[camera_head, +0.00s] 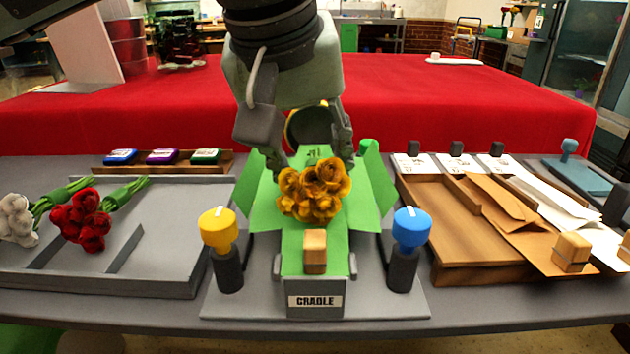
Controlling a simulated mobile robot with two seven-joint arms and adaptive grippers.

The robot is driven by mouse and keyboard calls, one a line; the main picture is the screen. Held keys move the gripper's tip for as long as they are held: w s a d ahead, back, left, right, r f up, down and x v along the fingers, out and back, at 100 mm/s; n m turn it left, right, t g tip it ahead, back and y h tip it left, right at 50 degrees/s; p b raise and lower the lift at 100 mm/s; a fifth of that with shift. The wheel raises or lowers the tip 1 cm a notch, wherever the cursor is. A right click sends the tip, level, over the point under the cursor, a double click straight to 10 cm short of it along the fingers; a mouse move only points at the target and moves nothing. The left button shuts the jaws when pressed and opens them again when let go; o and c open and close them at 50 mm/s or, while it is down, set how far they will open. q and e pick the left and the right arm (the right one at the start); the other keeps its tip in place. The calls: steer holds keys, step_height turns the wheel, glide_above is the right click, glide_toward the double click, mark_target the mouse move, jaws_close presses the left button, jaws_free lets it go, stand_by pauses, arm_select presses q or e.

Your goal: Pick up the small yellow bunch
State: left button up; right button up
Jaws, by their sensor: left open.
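The small yellow bunch (313,192) lies with its blooms toward me on green wrapping paper (262,205) in the grey cradle (315,300), at the middle of the bench. My left gripper (312,160) points down over the bunch from behind, with its fingers apart, one on each side just behind the blooms. The stems are mostly hidden by the blooms and the gripper, and I cannot tell whether the fingers touch the bunch. My right gripper is not in view.
Yellow (219,229) and blue (410,229) knobs stand on posts beside the cradle. A wooden block (315,251) sits at its front. Red flowers (82,220) and white flowers (17,219) lie on the left tray (150,270). A wooden tray (455,250) with paper sheets is right.

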arm_select(q)
jaws_close()
stand_by(0.4)
